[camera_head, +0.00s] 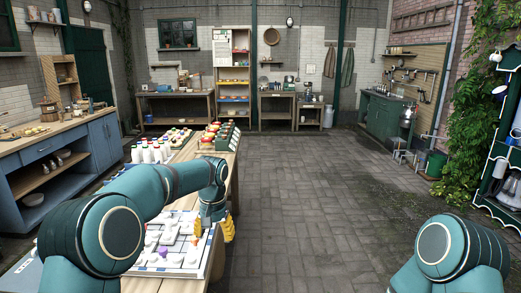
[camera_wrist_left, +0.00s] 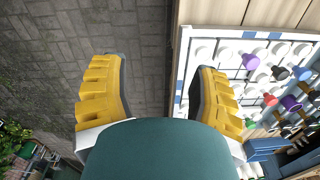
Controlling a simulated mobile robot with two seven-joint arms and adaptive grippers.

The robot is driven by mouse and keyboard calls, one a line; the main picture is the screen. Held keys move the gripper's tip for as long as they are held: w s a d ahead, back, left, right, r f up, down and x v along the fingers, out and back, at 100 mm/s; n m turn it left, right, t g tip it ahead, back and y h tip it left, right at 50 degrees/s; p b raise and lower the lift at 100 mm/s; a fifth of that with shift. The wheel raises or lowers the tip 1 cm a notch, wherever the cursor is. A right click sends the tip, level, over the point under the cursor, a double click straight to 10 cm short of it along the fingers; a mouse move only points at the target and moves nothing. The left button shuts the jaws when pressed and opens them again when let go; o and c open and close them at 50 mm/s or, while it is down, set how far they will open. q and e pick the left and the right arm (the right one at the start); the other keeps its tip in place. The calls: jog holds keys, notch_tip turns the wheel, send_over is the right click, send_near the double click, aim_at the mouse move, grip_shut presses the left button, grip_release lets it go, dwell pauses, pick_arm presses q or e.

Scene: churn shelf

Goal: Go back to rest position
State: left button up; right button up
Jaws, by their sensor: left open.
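My left gripper (camera_head: 214,227) hangs by the right edge of the long wooden table, beside a white tray (camera_head: 211,262) with small white and coloured pieces. In the left wrist view its yellow fingers (camera_wrist_left: 155,95) are wide apart with nothing between them. One finger is over the tray's edge and the other is over the paved floor. The purple piece (camera_wrist_left: 251,62) on the tray shows close to the right finger. My right arm shows only as an upper part at the lower right of the head view; its gripper is out of view.
White bottles (camera_head: 152,151) with coloured caps and a crate of coloured items (camera_head: 222,137) stand farther along the table (camera_head: 243,165). A blue cabinet (camera_head: 62,165) is at the left. A dark green shelf (camera_head: 497,165) stands at the far right. The paved floor (camera_head: 320,190) in the middle is clear.

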pick_arm(q)
jog(key=s+d+f+h, duration=0.2)
jog(key=s+f, duration=0.3)
jog(key=f, duration=0.5)
jog(key=s+d+f+h, duration=0.1)
jog(key=s+f, duration=0.5)
jog(key=f, duration=0.5)
jog(key=s+f+n, duration=0.1)
jog(key=s+f, duration=0.3)
jog(key=s, duration=0.6)
jog(key=s+f+n+t+h, duration=0.1)
jog(key=s+f, duration=0.3)
jog(key=s, duration=0.6)
jog(key=shift+s+n+t, duration=0.25)
jog(key=shift+n+t, duration=0.05)
jog(key=shift+n, duration=0.4)
